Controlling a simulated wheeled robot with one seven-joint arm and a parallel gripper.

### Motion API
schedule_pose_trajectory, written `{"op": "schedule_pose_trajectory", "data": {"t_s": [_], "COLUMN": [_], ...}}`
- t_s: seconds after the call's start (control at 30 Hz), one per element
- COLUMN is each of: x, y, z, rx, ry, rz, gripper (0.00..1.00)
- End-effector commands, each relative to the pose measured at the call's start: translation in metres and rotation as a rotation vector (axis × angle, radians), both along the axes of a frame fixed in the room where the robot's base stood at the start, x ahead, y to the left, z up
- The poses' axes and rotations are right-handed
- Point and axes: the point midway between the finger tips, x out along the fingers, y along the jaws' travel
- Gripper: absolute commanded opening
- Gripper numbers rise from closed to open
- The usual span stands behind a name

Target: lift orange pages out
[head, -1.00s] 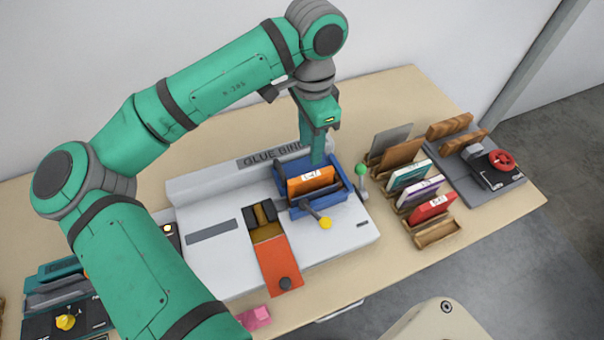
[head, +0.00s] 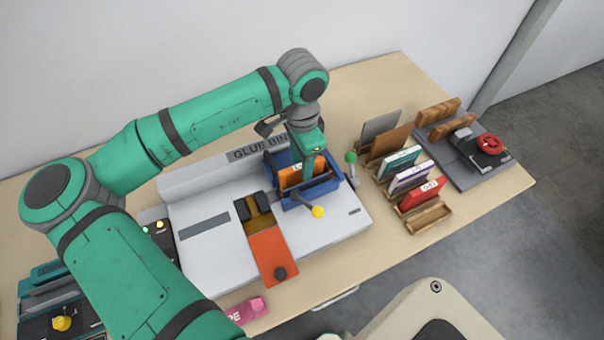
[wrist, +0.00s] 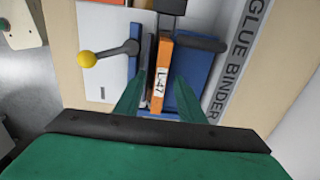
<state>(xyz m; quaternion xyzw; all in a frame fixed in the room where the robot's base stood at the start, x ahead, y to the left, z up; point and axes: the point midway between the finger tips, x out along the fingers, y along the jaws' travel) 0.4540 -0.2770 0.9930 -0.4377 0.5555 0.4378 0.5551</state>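The orange pages (head: 290,179), with a white label reading L-47 in the wrist view (wrist: 158,52), stand upright in the blue clamp (head: 325,188) of the glue binder (head: 200,252). My gripper (head: 307,178) is over the clamp, pointing down at the pages. In the wrist view its two green fingers (wrist: 160,88) are apart, one on each side of the orange block, with gaps visible beside it. The gripper is open and holds nothing. The pages' lower part is hidden in the clamp, and a finger covers part of them in the head view.
A yellow-knobbed lever (head: 317,211) juts from the clamp's front, and a green-knobbed lever (head: 351,158) stands to its right. Wooden stands with several booklets, including a red one (head: 419,194), are further right. An orange slide (head: 270,255) lies on the binder's front.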

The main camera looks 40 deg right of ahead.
Motion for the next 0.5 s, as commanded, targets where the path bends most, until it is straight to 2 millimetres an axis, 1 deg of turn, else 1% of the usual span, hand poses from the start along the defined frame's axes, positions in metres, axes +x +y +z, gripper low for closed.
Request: {"op": "schedule_pose_trajectory", "data": {"t_s": [0.17,0.2,0.27,0.3,0.33,0.5], "x": [0.0001,0.0001,0.0001,0.0001,0.0001,0.0003], "y": [0.0000,0.0000,0.0001,0.0001,0.0001,0.0001], "z": [0.0000,0.0000,0.0001,0.0001,0.0001,0.0003], "rx": [0.000,0.000,0.000,0.000,0.000,0.000], "ry": [0.000,0.000,0.000,0.000,0.000,-0.001], "rz": [0.000,0.000,0.000,0.000,0.000,0.001], "gripper": [0.36,0.26,0.12,0.02,0.00,0.00]}}
